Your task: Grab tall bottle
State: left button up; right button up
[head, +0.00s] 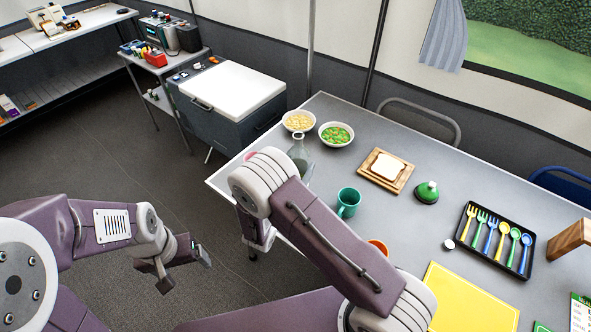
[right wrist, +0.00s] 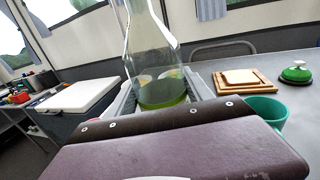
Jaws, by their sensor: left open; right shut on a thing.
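The tall bottle (head: 298,150) is clear glass with a narrow neck. It shows near the table's left end in the head view, its lower part hidden behind my right arm. In the right wrist view the bottle (right wrist: 150,45) stands upright between the fingers of my right gripper (right wrist: 163,92), which is shut on it. I cannot tell whether its base touches the table. My left gripper (head: 184,269) is open and empty over the floor, left of the table.
On the grey table (head: 330,112) are two food bowls (head: 336,134), a green mug (head: 348,203), bread on a board (head: 387,170), a green-domed item (head: 427,192) and a black cutlery tray (head: 494,240). A white-lidded cooler (head: 233,90) stands behind the table's left end.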

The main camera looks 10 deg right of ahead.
jog(key=s+d+r, duration=0.6)
jog(key=d, duration=0.2)
jog(key=shift+d+r+p, duration=0.2)
jog(key=shift+d+p, duration=0.2)
jog(key=shift+s, duration=0.15)
dwell(0.4)
